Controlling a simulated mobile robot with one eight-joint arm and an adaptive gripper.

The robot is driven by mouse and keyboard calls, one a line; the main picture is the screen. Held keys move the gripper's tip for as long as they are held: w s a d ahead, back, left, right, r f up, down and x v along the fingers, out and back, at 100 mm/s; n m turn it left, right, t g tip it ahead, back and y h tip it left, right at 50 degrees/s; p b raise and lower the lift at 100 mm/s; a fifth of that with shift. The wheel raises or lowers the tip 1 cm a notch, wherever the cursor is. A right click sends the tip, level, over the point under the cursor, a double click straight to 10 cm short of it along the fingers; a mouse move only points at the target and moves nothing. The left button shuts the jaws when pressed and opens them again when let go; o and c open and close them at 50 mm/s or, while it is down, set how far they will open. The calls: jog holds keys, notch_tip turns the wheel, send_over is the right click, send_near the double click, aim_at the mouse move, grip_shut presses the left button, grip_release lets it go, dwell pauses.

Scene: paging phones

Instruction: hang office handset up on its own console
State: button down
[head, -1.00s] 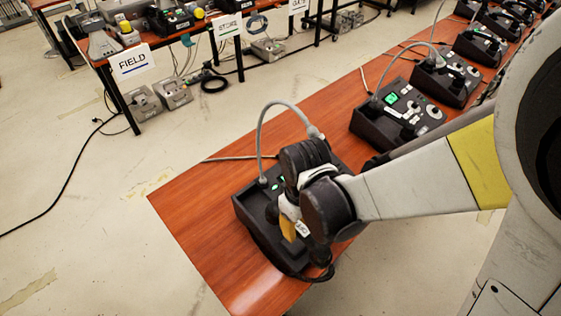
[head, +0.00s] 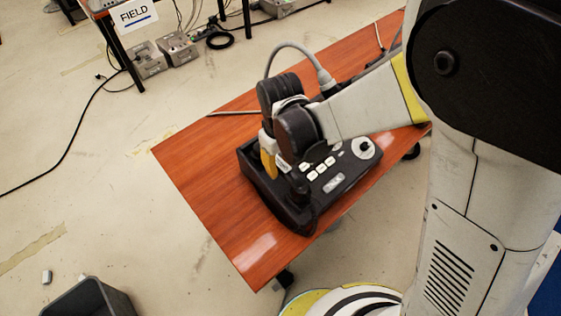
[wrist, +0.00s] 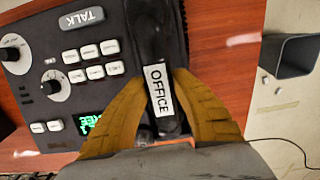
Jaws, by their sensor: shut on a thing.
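The black office handset (wrist: 153,35), with a white OFFICE label, lies between the two yellow fingers of my gripper (wrist: 160,84) in the wrist view. My gripper is shut on it around the label. The dark console (wrist: 85,88), with a TALK button, white keys, dials and a green display, lies directly to the left of the handset. In the head view my gripper (head: 272,166) is low over the left part of the console (head: 343,178). My wrist hides most of the handset there. I cannot tell whether the handset rests in the cradle or sits just above it.
The console stands on a reddish wooden table (head: 205,165), whose left end is bare. A dark grey bin (head: 88,300) stands on the floor at lower left. Grey boxes (head: 178,50) lie under the FIELD table.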

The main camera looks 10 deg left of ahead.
aim_at(280, 163)
jog(key=shift+f, duration=0.15)
jog(key=c, duration=1.2)
grip_release()
jog(key=shift+o, duration=0.2)
notch_tip(280, 163, up, 12)
jog(key=p, duration=0.4)
jog(key=shift+r, duration=0.2)
jog(key=shift+f, duration=0.1)
